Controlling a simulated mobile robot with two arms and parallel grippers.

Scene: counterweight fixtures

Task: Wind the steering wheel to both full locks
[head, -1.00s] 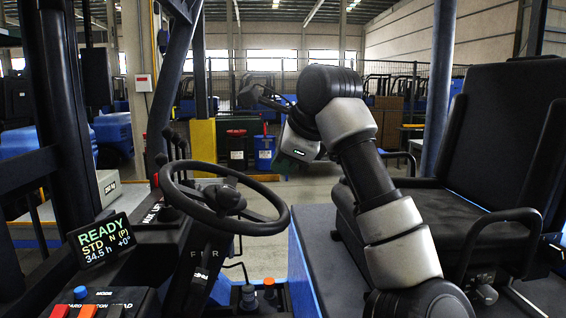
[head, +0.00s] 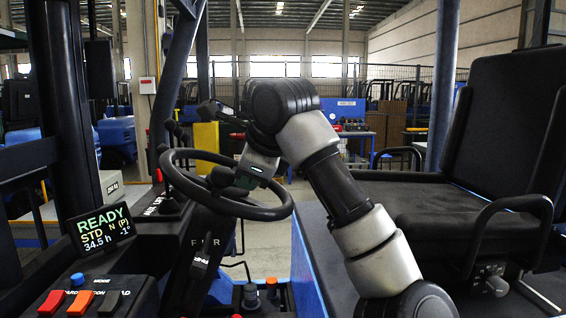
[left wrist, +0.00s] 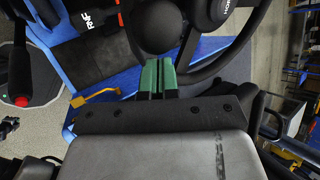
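The black steering wheel (head: 262,213) stands on its column left of centre in the head view. A dark round knob (head: 221,177) shows inside its ring, and a round black knob fills the top middle of the left wrist view (left wrist: 160,27). My left gripper (head: 240,180) is over the wheel, beside this knob. In the left wrist view its green fingers (left wrist: 159,76) are close together with a thin dark gap, their tips at the knob's edge. I see nothing clearly held between them. The display (head: 99,229) reads READY, STD, N (P), 34.5 h, -1°. My right gripper is out of view.
The black seat (head: 415,215) with its armrest (head: 493,225) stands to the right. Coloured switches (head: 80,300) are at the lower left. Levers (head: 172,130) rise behind the wheel. A dark post (head: 68,120) stands at the left.

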